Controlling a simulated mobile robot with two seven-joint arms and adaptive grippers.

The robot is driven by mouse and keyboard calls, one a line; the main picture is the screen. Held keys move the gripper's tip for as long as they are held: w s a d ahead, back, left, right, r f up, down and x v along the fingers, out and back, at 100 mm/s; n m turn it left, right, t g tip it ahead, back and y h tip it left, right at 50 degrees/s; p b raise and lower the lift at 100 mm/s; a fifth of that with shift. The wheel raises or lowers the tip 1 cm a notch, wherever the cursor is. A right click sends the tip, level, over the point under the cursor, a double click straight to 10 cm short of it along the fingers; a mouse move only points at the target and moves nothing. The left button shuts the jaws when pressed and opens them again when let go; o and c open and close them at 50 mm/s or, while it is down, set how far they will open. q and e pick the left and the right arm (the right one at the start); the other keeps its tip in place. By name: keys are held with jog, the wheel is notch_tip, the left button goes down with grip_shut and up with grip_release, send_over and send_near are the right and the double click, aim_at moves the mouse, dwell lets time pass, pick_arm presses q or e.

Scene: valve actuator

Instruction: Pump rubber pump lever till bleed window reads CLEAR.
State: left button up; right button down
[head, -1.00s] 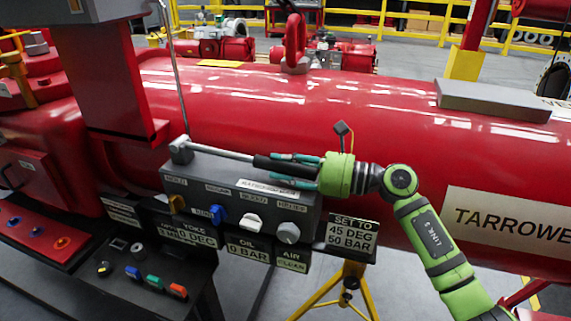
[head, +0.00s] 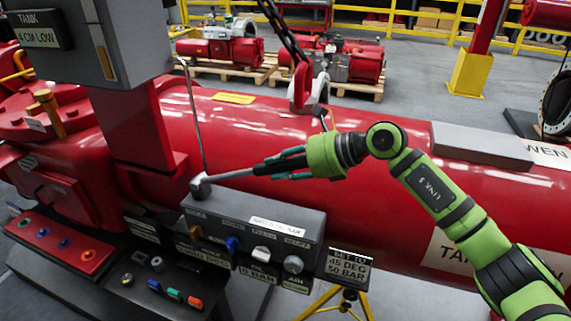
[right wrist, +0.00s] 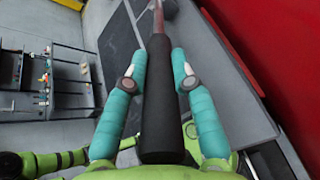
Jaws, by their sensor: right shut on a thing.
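The pump lever (head: 232,175) is a silver rod with a black rubber grip, pivoted on top of a dark grey pump box (head: 310,225). My right gripper (head: 287,163) is shut on the black grip, and the lever slopes up to the right. In the right wrist view, its teal fingers (right wrist: 152,75) lie on both sides of the black grip (right wrist: 163,110). The signs below the box include an oil sign reading 0 BAR (head: 258,275) and an air sign (head: 296,285), whose lower line is too small to read. My left gripper is not in view.
A sign (head: 348,265) reads SET TO 45 DEG 50 BAR. A large red cylinder (head: 390,180) lies behind. A red hook (head: 302,85) hangs on a chain. A tank panel (head: 38,36) reads 4 CM LOW.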

jog(key=shift+r, duration=0.2)
jog(key=c, duration=1)
grip_release()
jog(key=shift+f, duration=0.15)
jog(key=shift+d, duration=0.1)
jog(key=shift+d, duration=0.3)
jog(key=v, duration=1.1)
jog(key=shift+s+r, duration=0.2)
jog(key=shift+r, duration=0.05)
